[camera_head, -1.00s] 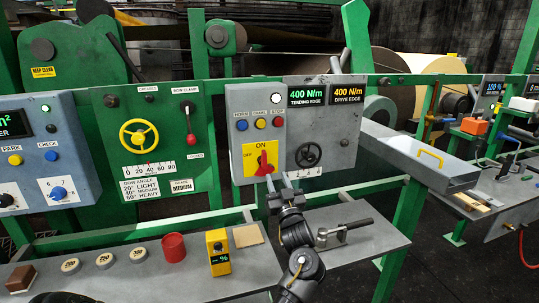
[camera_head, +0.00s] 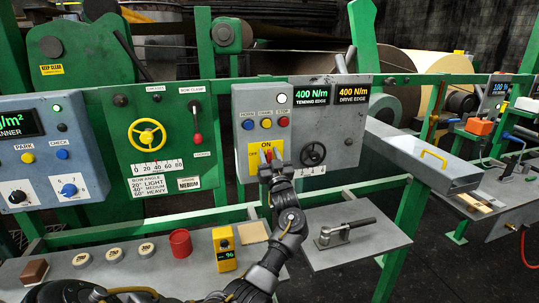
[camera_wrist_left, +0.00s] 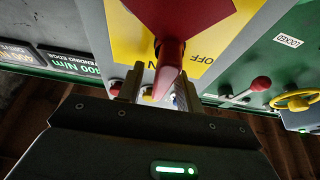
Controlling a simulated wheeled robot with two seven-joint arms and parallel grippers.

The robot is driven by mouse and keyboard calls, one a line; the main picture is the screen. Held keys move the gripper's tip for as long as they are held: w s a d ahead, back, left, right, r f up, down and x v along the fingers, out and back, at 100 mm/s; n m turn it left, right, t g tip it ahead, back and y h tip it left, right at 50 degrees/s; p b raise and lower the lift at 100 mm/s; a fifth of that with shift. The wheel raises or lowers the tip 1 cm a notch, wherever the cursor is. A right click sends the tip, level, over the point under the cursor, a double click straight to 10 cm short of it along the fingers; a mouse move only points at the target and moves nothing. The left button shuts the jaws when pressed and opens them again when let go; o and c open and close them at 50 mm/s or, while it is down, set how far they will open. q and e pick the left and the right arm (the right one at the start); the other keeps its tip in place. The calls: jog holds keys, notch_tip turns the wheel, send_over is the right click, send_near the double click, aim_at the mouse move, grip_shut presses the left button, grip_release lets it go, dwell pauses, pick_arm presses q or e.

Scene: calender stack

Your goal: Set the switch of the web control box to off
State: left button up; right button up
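The web control box (camera_head: 262,120) is a grey box with blue, yellow and red buttons and a yellow ON/OFF plate. Its red switch (camera_head: 266,156) points up at ON, with OFF on the left. My left gripper (camera_head: 278,172) is at the switch, from below and in front, hiding its lower part. In the left wrist view, the red switch handle (camera_wrist_left: 171,50) runs between the two fingertips of my left gripper (camera_wrist_left: 158,90). The fingers are apart, and I cannot tell whether either touches the handle. My right gripper is not in view.
A grey tension panel (camera_head: 325,125) with a black handwheel adjoins on the right. A green panel with a yellow wheel (camera_head: 147,138) is on the left.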

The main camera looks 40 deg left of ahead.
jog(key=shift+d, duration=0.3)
